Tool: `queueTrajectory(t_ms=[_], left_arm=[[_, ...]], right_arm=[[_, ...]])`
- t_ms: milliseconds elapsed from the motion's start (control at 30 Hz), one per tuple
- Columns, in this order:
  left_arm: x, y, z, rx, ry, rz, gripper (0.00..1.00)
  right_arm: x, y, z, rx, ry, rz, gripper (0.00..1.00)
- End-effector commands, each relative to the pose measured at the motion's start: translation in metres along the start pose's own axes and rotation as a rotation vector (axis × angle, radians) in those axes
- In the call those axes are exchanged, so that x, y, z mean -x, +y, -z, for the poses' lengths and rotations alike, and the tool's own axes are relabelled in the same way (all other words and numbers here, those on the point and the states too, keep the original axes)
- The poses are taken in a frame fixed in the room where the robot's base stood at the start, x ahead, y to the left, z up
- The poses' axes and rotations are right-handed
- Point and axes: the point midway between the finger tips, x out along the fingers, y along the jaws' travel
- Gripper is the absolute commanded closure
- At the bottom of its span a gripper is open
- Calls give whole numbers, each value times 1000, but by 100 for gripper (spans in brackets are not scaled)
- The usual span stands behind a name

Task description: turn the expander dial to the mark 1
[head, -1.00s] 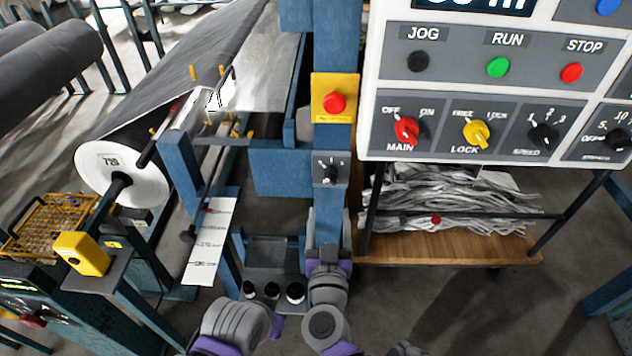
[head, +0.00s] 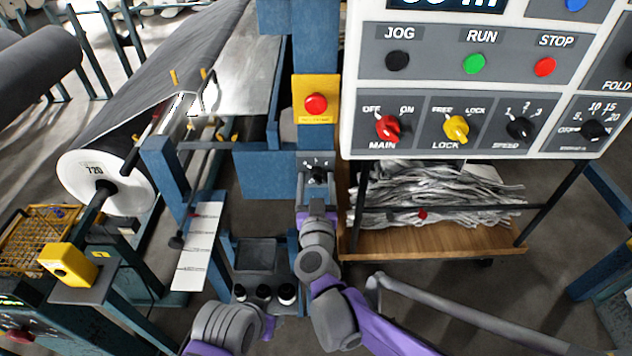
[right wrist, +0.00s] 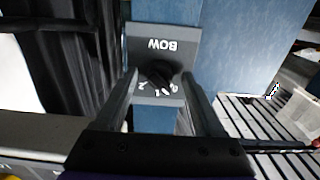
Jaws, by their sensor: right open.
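The expander dial is a black knob (head: 317,174) on a small grey plate on the blue post, below the yellow plate with a red button. In the right wrist view the black knob (right wrist: 158,74) sits on the grey plate (right wrist: 180,45), lettered BOW and upside down, with marks 0, 1 and 2. A white line on the knob points near 1 and 0; I cannot tell exactly where. My right gripper (head: 317,194) is just below the dial. Its open fingers (right wrist: 160,82) reach to either side of the knob; contact is unclear. My left arm shows low, its gripper does not.
A white control panel (head: 350,140) with several knobs and buttons hangs right of the post. Below it, a wooden shelf (head: 440,240) holds grey scraps. A large grey roll (head: 150,100) is on the left. A black tray (head: 255,255) and dark bottles stand left of my right arm.

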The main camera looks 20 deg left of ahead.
Motion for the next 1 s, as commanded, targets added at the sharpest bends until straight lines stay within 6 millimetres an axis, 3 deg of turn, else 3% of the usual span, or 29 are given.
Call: queueTrajectory(t_ms=[67, 467, 767, 1000], left_arm=[[0, 0, 0, 0, 0, 0, 50], [0, 0, 0, 0, 0, 0, 50], [-1, 0, 0, 0, 0, 0, 50], [-4, 0, -2, 0, -2, 0, 50]], right_arm=[[0, 0, 0, 0, 0, 0, 30], [0, 0, 0, 0, 0, 0, 100], [0, 0, 0, -17, 0, 0, 100], [0, 0, -1, -125, 0, 0, 100]])
